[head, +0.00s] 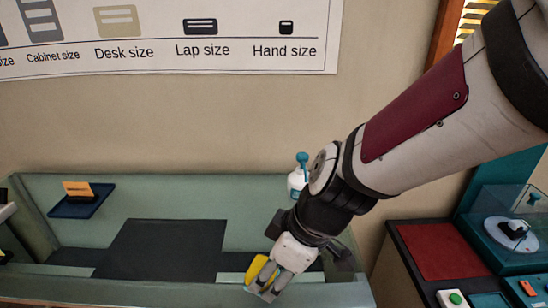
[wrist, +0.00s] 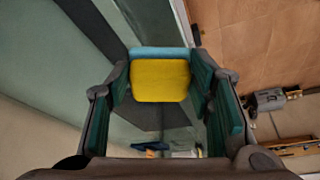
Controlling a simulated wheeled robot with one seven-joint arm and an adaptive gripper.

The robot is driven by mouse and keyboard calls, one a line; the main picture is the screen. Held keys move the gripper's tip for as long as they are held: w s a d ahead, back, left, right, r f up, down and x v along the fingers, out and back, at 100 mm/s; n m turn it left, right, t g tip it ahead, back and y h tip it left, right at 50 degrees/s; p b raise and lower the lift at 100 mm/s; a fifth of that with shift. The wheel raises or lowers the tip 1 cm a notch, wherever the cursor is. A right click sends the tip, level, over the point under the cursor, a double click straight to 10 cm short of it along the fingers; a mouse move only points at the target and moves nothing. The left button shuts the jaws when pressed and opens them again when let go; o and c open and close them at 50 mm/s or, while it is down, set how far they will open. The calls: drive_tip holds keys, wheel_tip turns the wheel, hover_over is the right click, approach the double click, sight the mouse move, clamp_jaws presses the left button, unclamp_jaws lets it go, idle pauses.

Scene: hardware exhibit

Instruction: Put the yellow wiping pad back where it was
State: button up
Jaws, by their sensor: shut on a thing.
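The yellow wiping pad (head: 257,267) is held at the front edge of the green bench in the head view. In the wrist view the pad (wrist: 160,82) sits between the two finger pads, with a light blue strip along its far side. My gripper (head: 268,277) is shut on it, and its fingers cover part of the pad in the head view. I cannot tell whether the pad touches the surface beneath it.
The green bench (head: 248,200) has a dark mat (head: 165,248) left of my gripper. A blue tray (head: 70,207) with an orange block (head: 77,188) is at the left. A white bottle with a teal top (head: 297,180) stands behind my gripper. A red mat (head: 440,250) lies at the right.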

drive_tip(key=w+a, duration=0.1)
drive_tip(key=w, duration=0.1)
drive_tip(key=w+a, duration=0.2)
drive_tip(key=w, duration=0.1)
drive_tip(key=w+a+f+p, duration=0.1)
drive_tip(key=w, duration=0.2)
drive_tip(key=shift+w+a, duration=0.15)
drive_tip(key=shift+a, duration=0.05)
drive_tip(key=shift+w+a+f+p, duration=0.15)
drive_tip(key=shift+f+p, duration=0.35)
drive_tip(key=shift+f, duration=1.25)
drive_tip(key=shift+f, duration=0.15)
drive_tip(key=o, duration=1.1)
drive_tip(key=shift+o, duration=0.2)
drive_tip(key=shift+r, duration=0.2)
drive_tip(key=b+v, duration=0.1)
drive_tip(key=v, duration=1.1)
